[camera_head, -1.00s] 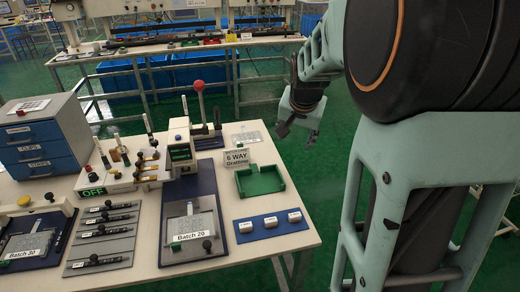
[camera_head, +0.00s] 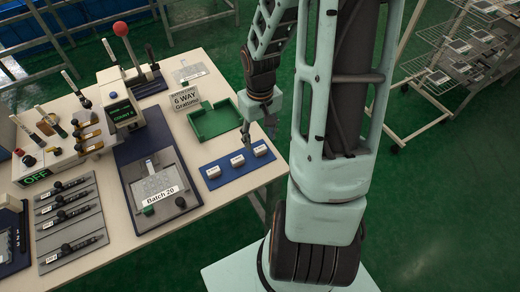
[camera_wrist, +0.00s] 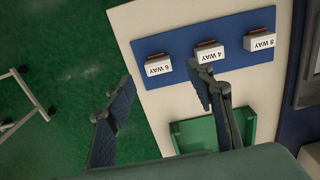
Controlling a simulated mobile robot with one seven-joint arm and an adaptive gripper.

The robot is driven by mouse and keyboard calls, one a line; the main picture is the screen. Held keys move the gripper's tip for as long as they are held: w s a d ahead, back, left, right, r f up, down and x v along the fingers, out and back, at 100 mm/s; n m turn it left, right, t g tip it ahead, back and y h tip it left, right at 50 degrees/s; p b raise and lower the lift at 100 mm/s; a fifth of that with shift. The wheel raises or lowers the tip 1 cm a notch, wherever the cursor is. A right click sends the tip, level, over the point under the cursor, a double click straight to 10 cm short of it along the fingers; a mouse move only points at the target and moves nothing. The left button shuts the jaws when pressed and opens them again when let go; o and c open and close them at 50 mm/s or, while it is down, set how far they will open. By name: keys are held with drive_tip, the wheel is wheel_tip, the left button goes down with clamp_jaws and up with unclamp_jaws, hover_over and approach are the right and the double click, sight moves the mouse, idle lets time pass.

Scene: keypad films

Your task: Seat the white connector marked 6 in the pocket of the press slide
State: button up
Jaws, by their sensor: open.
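Three white connectors stand in a row on a blue mat (camera_head: 228,177). In the wrist view their labels mark the left one as the 6 WAY connector (camera_wrist: 158,68); the 4 WAY (camera_wrist: 208,54) and 8 WAY (camera_wrist: 260,42) are to its right. The 6 WAY is the rightmost connector (camera_head: 260,150) in the head view. My gripper (camera_head: 259,130) is open and empty above the mat's right part; its fingers (camera_wrist: 163,82) are spread apart, short of the 6 WAY in the wrist view. The press slide (camera_head: 158,184) lies on the blue press base, labelled Batch 20; its pocket is too small to make out.
A green tray (camera_head: 214,122) and a 6 WAY sign (camera_head: 185,98) stand behind the mat. The press lever with a red knob (camera_head: 121,29) rises behind the slide. A grey tool board (camera_head: 72,220) lies left. A wire rack (camera_head: 455,65) stands beyond the table.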

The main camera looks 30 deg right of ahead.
sight(260, 149)
drive_tip(key=shift+w+d+f, duration=0.1)
drive_tip(key=shift+f, duration=1.35)
drive_tip(key=shift+w+d+f, duration=0.1)
drive_tip(key=shift+f, duration=1.35)
drive_tip(key=c, duration=0.9)
